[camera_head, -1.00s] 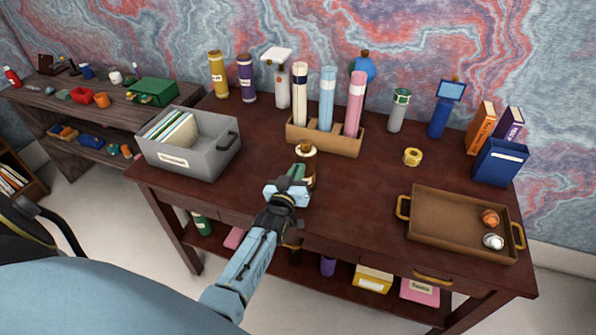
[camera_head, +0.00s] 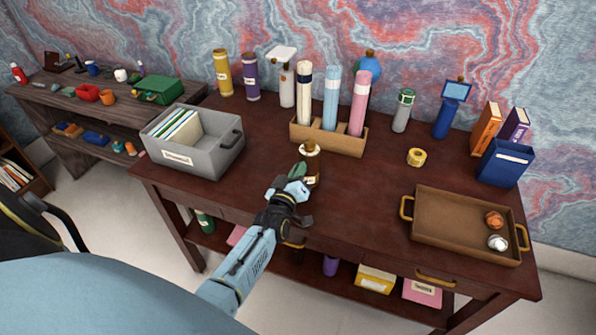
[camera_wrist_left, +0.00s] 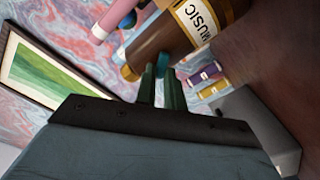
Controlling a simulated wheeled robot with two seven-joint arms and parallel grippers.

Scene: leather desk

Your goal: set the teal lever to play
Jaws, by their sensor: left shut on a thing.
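The music device (camera_head: 312,167) is a brown cylinder with a dark gold top, upright on the desk's front half. In the left wrist view it shows tilted, with a cream "MUSIC" label (camera_wrist_left: 198,20). My left gripper (camera_head: 301,172) reaches it from the front left. In the wrist view its narrow dark green fingers (camera_wrist_left: 161,75) are close together at the device's end. The small teal lever (camera_wrist_left: 162,62) shows between the fingertips, and the fingers are shut on it. Its setting cannot be read. In the head view my gripper hides the lever. My right gripper is not in view.
A wooden holder (camera_head: 300,133) with rolled tubes stands behind the device. A grey file box (camera_head: 215,163) is at left, a brown tray (camera_head: 440,238) at right, and a yellow tape roll (camera_head: 417,156) lies between holder and tray. The desk right of the device is clear.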

